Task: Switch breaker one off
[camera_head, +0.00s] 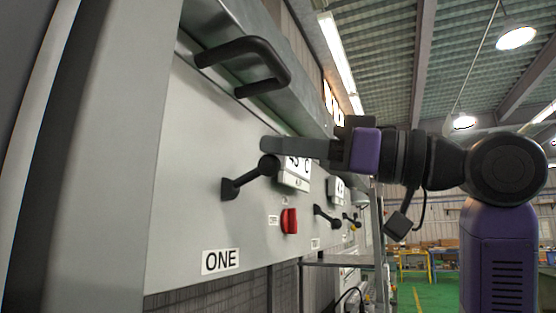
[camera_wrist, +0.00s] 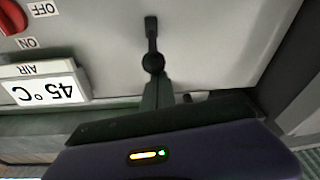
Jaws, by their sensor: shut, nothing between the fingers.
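A grey panel (camera_head: 190,150) carries a white label reading ONE (camera_head: 220,261). Above the label is a black lever (camera_head: 245,180) ending in a round knob (camera_head: 268,165), tilted upward and out from its mount. My gripper (camera_head: 268,144) is shut and empty, its tip just above the knob. The wrist view, where the panel's lettering is upside down, shows the knob (camera_wrist: 154,63) right at the tip of the gripper fingers (camera_wrist: 157,92); I cannot tell whether they touch. A red rotary switch (camera_head: 289,221) sits right of the lever; its ON and OFF marks show in the wrist view.
A display reading 45 °C (camera_head: 297,172) is beside the knob, partly behind my gripper. A black bar handle (camera_head: 262,62) juts out above. More levers (camera_head: 327,217) continue along the panel to the right. Green floor (camera_head: 430,290) lies open at lower right.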

